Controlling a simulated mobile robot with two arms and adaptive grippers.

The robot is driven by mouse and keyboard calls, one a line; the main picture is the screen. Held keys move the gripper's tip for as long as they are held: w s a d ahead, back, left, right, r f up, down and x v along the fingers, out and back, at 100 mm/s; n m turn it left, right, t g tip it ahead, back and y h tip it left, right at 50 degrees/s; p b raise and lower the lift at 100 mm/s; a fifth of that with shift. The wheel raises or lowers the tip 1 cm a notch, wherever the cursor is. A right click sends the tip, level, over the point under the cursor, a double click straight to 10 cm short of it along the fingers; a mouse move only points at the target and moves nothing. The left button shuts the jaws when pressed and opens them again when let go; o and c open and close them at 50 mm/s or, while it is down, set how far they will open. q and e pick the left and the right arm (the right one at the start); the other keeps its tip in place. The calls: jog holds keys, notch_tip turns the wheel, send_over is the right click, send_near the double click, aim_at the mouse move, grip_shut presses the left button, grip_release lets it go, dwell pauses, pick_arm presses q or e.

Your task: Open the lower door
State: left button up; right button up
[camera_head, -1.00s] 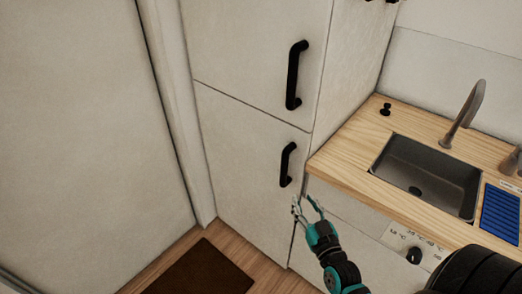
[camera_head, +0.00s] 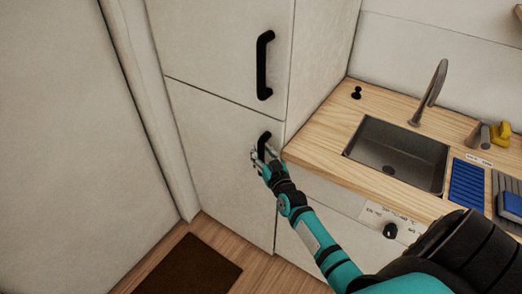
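The lower door (camera_head: 215,150) is a pale cabinet panel below an upper door (camera_head: 215,50), and it looks closed. Its black vertical handle (camera_head: 265,137) is near its right edge, with its lower part hidden by my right gripper. My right gripper (camera_head: 262,155) is at the lower half of this handle, its fingers apart on either side of it. I cannot tell whether the fingers touch the handle. My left gripper is not in view.
A wooden counter (camera_head: 325,135) with a steel sink (camera_head: 395,155) and a tap (camera_head: 430,92) lies right of the cabinet. A blue rack (camera_head: 467,187) is beside the sink. A dark mat (camera_head: 190,268) lies on the floor before the cabinet. A wall panel stands at left.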

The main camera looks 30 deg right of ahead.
jog(key=shift+w, duration=0.3)
grip_shut()
jog(key=shift+w+f, duration=0.15)
jog(key=shift+f, duration=0.05)
dwell(0.5)
